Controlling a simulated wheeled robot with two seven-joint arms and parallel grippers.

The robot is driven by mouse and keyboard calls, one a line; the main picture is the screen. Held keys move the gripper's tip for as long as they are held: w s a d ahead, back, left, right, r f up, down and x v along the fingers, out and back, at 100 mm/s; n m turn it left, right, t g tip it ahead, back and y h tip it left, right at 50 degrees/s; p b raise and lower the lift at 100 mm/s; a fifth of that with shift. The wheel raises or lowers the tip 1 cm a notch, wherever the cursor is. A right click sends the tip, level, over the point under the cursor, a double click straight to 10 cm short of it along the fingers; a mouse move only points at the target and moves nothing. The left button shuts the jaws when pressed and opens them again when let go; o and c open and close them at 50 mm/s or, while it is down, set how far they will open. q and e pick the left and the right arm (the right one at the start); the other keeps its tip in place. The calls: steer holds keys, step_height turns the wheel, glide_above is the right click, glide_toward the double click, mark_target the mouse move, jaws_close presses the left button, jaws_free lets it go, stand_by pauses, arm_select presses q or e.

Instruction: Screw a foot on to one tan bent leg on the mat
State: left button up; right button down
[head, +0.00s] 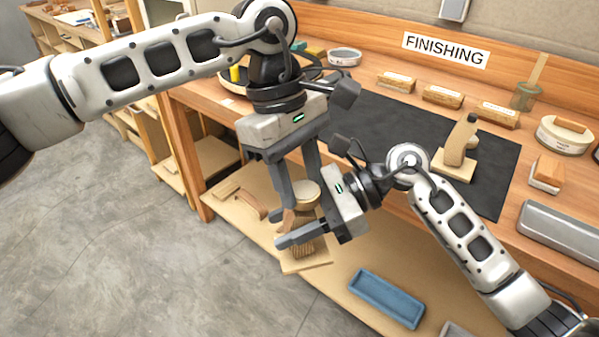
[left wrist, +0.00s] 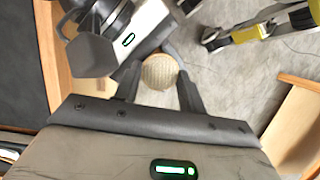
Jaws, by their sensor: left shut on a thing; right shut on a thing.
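A round tan foot (head: 305,194) is between the fingers of my left gripper (head: 301,188), above the lower shelf in front of the bench. In the left wrist view the foot (left wrist: 158,72) shows as a pale ribbed disc between the left fingertips. My right gripper (head: 292,228) comes in from the right, just below. A tan bent leg (head: 459,148) stands upright on the black mat (head: 385,128), away from both grippers.
Several tan blocks (head: 443,97) line the bench's back. A round tin (head: 566,134), a brush (head: 546,172) and a grey tray (head: 562,232) lie at the right. The lower shelf holds a blue tray (head: 387,298) and wooden pieces. The mat's middle looks clear.

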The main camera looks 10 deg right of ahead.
arm_select(q)
steer(key=shift+f, duration=0.4)
steer(key=o, duration=0.9)
steer(key=shift+o, duration=0.2)
steer(key=shift+r, duration=0.1)
steer(key=shift+d+r, duration=0.1)
steer(key=shift+r, duration=2.15)
steer(key=shift+c, duration=0.4)
